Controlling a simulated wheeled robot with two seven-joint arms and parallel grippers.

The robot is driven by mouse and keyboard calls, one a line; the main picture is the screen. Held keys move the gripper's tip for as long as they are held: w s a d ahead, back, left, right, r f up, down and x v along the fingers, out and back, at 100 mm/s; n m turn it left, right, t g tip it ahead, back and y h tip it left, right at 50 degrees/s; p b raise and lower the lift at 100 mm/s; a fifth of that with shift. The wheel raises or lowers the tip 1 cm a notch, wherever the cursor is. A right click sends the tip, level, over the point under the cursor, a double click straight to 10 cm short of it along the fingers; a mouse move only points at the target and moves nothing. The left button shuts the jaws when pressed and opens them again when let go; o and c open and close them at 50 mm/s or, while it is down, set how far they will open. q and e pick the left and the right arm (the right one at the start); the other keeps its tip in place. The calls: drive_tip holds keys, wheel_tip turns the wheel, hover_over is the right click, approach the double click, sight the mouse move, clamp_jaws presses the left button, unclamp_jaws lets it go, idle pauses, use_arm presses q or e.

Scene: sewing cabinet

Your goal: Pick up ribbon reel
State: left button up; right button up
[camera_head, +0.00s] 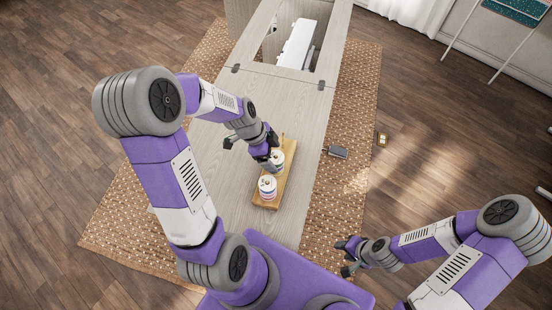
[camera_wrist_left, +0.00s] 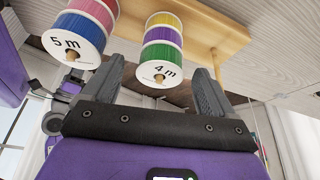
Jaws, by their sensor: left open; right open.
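Two stacks of ribbon reels stand on pegs on a wooden board (camera_head: 263,203). The nearer stack (camera_head: 267,187) and the farther stack (camera_head: 276,158) show white end faces in the head view. In the left wrist view, one stack (camera_wrist_left: 160,50) has yellow, purple and green bands and "4 m" on its face. The other stack (camera_wrist_left: 83,22) has pink and blue bands and "5 m". My left gripper (camera_head: 263,150) is open beside the farther stack; in the wrist view the 4 m stack appears between its fingers. Contact cannot be told. My right gripper (camera_head: 347,258) is open and empty, away from the board.
The board lies on a pale wooden cabinet top (camera_head: 235,185). A bare peg (camera_head: 282,136) stands at the board's far end. A white sewing machine (camera_head: 297,44) sits in an opening farther back. A small dark object (camera_head: 336,152) is at the cabinet's right edge. A woven rug (camera_head: 345,125) lies below.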

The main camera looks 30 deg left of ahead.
sight(273, 157)
use_arm(q)
drive_tip(key=shift+d+f, duration=0.15)
drive_tip(key=shift+f, duration=0.2)
drive_tip(key=shift+c, duration=0.3)
drive_tip(key=c, duration=1.1)
drive_tip(key=shift+o, duration=0.2)
drive_tip(key=shift+r, duration=0.2)
wheel_tip(273, 157, up, 18)
drive_tip(key=p, duration=0.4)
drive_tip(key=shift+f, duration=0.15)
